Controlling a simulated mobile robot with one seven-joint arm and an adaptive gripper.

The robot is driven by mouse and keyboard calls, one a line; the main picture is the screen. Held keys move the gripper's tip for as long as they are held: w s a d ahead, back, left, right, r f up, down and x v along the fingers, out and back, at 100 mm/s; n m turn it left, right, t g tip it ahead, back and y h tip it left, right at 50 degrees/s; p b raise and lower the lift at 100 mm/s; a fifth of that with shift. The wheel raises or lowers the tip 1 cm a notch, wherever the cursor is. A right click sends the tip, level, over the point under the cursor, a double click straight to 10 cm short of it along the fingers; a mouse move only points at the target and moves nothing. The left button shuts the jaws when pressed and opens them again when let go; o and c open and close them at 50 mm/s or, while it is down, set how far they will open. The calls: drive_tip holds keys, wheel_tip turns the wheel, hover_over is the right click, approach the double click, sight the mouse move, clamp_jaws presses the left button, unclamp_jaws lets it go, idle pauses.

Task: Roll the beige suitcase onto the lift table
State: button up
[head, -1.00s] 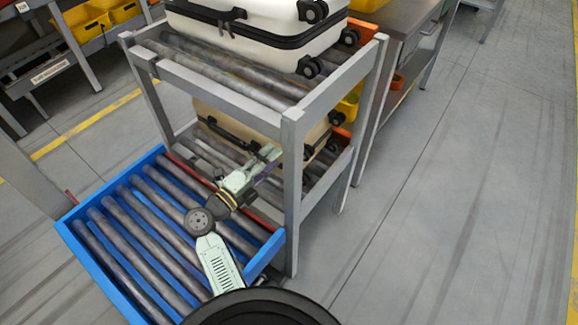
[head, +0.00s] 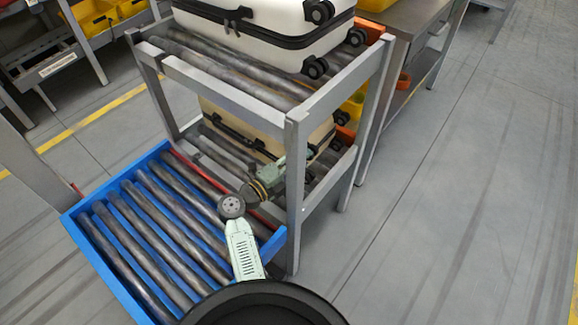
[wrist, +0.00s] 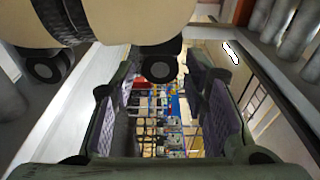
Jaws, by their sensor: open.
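The beige suitcase (head: 226,117) lies on the lower roller level of the grey rack, its black handle facing the front and its wheels at the right. The lift table (head: 82,230) is a blue-framed roller bed in front of that level, with a red bar along the meeting edge; it is empty. My gripper (wrist: 160,88) is open, with nothing between its fingers. In the wrist view the suitcase (wrist: 135,18) and its dark wheels are close, just beyond the fingers. In the head view a rack post partly hides my gripper; contact cannot be told.
A white suitcase (head: 275,45) rests on the upper roller level, above my gripper. The grey front post (head: 295,200) stands close beside my arm. A metal workbench (head: 405,35) is behind at the right. The floor at the right is clear.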

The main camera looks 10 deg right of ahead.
sight(313, 151)
drive_tip(key=shift+x, duration=2.65)
drive_tip(key=shift+c, duration=0.2)
clamp_jaws()
